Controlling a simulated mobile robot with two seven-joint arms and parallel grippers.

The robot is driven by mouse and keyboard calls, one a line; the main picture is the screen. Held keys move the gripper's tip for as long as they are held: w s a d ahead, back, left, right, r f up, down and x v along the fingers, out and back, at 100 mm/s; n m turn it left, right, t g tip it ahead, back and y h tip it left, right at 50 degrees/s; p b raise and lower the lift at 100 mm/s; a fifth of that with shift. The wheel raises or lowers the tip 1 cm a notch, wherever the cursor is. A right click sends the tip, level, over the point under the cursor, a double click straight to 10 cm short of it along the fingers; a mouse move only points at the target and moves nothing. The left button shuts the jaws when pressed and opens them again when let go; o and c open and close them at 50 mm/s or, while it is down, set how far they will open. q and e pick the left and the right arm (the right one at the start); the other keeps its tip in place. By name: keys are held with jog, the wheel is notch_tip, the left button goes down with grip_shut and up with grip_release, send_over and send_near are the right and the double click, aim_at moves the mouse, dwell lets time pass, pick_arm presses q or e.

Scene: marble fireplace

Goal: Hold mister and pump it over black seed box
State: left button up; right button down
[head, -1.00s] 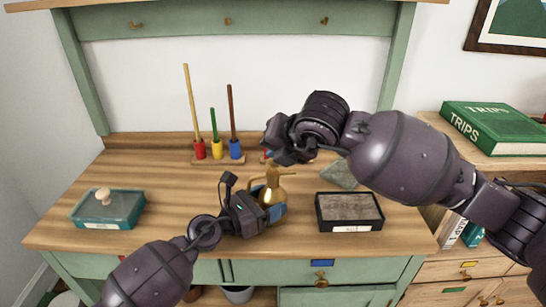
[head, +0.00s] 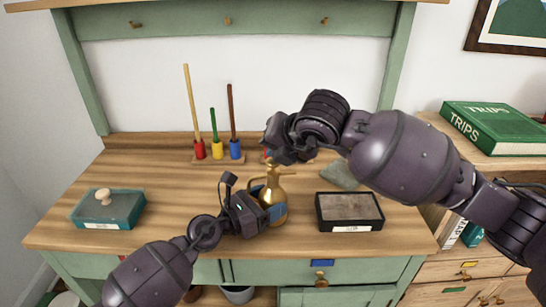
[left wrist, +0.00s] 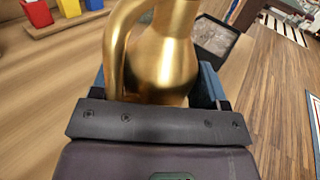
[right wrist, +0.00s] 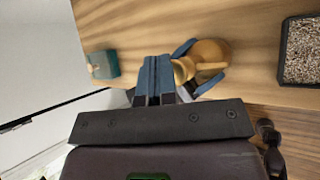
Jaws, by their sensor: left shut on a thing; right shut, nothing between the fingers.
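The brass mister (head: 273,192), with a round body and a loop handle, stands upright at the front middle of the wooden top. My left gripper (head: 275,212) is shut on its body from the left; in the left wrist view the mister (left wrist: 165,60) fills the space between the blue fingers. My right gripper (head: 272,156) is shut and empty, just above the mister's top. In the right wrist view its fingers (right wrist: 155,75) are together beside the mister (right wrist: 208,62); contact cannot be told. The black seed box (head: 335,228), full of seeds, lies right of the mister.
A grey-green flat thing (head: 338,176) lies behind the seed box.

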jog(key=shift+r, duration=0.95)
jog(key=shift+r, duration=2.55)
dwell(1.1)
notch_tip(320, 180, up, 4)
jog(key=shift+f, duration=0.15)
jog(key=shift+f, duration=0.1)
jog(key=shift+f, duration=4.3)
